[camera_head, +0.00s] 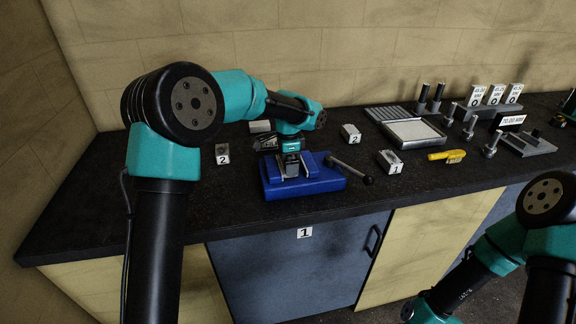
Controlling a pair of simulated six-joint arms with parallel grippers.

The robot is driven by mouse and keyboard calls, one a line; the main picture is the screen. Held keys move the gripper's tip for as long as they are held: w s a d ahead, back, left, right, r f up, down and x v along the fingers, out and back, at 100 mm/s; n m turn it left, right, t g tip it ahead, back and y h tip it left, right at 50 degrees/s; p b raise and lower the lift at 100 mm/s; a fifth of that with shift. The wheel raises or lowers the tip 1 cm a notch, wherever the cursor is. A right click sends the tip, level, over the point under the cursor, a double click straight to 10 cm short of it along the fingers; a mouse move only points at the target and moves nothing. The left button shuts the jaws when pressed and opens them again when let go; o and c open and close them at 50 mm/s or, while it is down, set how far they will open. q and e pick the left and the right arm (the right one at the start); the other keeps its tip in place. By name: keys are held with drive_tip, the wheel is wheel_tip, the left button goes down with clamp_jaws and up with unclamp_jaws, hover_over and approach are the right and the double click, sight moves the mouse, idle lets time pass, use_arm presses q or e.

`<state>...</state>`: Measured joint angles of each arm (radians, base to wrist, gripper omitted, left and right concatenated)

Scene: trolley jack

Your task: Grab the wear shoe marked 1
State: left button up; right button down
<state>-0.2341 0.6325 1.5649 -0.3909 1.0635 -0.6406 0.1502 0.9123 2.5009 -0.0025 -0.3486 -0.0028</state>
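A small grey metal block with a white label 1 (390,161) lies on the dark bench, right of the blue vise-like fixture (335,181). It looks like the wear shoe marked 1. A similar block marked 2 (350,133) lies behind it, and another piece marked 2 (222,154) stands left of the fixture. My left gripper (291,166) points down over the fixture's grey jaws, well left of the block marked 1. Its fingers are too small and dark to tell open from shut. My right arm is low at the right, off the bench; its gripper does not show.
The fixture's lever (350,170) sticks out towards the block marked 1. A yellow tool (447,155) lies right of that block. Farther back are a grey tray (414,131), dark posts and price-like signs (494,94). The bench's front edge is clear.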

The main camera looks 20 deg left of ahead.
use_arm(q)
drive_tip(key=shift+f, duration=0.1)
idle(0.4)
drive_tip(key=c, duration=1.8)
drive_tip(key=shift+r, duration=0.2)
drive_tip(key=shift+r, duration=1.65)
drive_tip(key=s+d, duration=0.1)
drive_tip(key=s, duration=0.4)
drive_tip(key=s+d+r, duration=0.1)
drive_tip(key=s+d, duration=0.1)
drive_tip(key=s, duration=0.3)
drive_tip(key=s+d, duration=0.1)
drive_tip(key=s, duration=0.4)
drive_tip(key=shift+s+d+r, duration=0.2)
